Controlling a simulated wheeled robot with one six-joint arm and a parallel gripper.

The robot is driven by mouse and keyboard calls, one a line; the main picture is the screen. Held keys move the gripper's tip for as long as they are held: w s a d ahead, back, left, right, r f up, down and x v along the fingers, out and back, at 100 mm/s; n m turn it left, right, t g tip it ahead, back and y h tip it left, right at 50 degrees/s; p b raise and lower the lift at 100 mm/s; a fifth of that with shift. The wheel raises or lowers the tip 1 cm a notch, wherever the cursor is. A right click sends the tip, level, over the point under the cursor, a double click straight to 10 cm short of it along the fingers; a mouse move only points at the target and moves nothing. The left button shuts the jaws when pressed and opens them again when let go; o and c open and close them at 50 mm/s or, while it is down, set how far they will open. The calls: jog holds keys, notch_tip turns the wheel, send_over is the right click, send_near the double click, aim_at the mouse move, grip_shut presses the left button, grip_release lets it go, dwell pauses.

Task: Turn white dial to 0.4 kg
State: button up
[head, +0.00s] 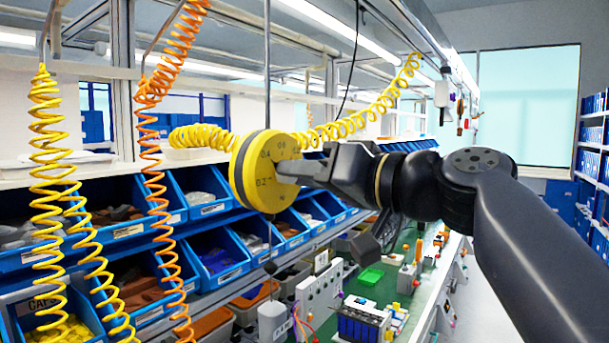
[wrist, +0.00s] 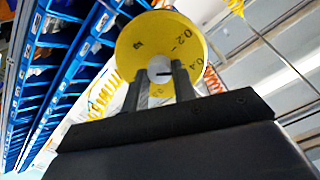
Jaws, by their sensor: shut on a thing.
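A round yellow balancer (head: 250,178) with a dark band and printed numbers hangs from a rod in the head view, left of centre. Its yellow face (wrist: 135,65) also shows in the wrist view, with 0.2 and 0.4 readable. The white dial (wrist: 160,66) is at the middle of that face and carries a short dark mark toward its right side, on the side of the 0.4. My gripper (head: 287,172) reaches in from the right, and its two fingers are shut on the dial. In the head view the fingers hide most of the dial.
Yellow coiled hoses (head: 45,150) and an orange one (head: 150,170) hang at left. Blue bins (head: 215,255) line the rack behind the balancer. A green bench (head: 372,276) with parts and devices lies below my arm.

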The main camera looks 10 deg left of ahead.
dwell(0.3)
jog(key=o, duration=1)
jog(key=shift+d, duration=0.1)
jog(key=b+v, duration=0.3)
jog(key=v, duration=0.7)
jog(key=shift+s+d, duration=0.2)
jog(key=shift+d, duration=0.05)
jog(key=shift+w+a, duration=0.1)
jog(key=p+x, duration=0.3)
jog(key=x, duration=0.7)
jog(key=shift+w+a, duration=0.15)
jog(key=shift+a, duration=0.1)
jog(key=shift+d, duration=0.1)
